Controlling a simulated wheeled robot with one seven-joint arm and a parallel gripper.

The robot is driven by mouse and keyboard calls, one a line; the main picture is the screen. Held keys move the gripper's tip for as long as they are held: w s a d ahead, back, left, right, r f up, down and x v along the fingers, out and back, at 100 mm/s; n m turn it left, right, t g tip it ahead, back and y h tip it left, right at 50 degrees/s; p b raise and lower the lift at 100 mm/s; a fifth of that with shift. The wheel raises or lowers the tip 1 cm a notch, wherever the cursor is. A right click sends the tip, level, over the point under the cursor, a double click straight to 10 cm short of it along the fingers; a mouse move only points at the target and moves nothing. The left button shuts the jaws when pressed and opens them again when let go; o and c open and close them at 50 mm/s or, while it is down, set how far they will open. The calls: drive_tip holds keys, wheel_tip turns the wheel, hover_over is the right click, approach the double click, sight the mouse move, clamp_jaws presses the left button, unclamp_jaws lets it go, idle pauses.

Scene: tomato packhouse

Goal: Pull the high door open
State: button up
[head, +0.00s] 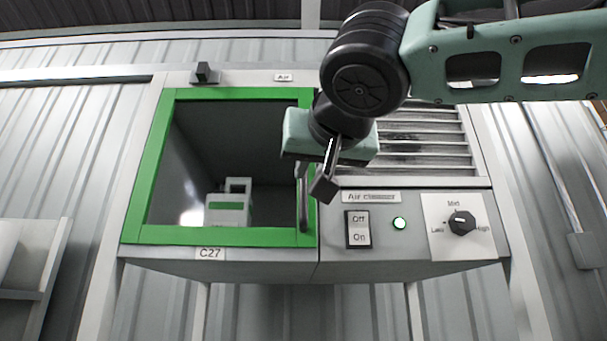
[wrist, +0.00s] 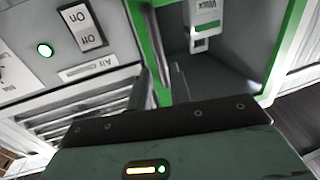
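The high door (head: 133,200) is a green frame around a dark clear pane on the left half of a raised grey cabinet. It looks shut, its frame flush with the cabinet front. Its dark upright handle (head: 305,212) is on the frame's right side; the handle also shows in the wrist view (wrist: 156,45). My gripper (head: 313,178) is in front of the handle's upper part, pointing down and toward the cabinet. Its fingers are apart, with the handle close to or between them; contact cannot be told.
Right of the door is a panel with a louvred vent (head: 425,150), an Off/On switch (head: 358,229), a lit green lamp (head: 399,224) and a dial (head: 461,223). A small grey device (head: 228,208) stands behind the pane. A shelf (head: 30,265) is at lower left.

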sight(304, 184)
drive_tip(key=w, duration=0.2)
drive_tip(key=w+p, duration=0.1)
drive_tip(key=w, duration=0.1)
drive_tip(key=w+a+p, duration=0.1)
drive_tip(key=w, duration=0.1)
drive_tip(key=shift+w, duration=0.3)
clamp_jaws()
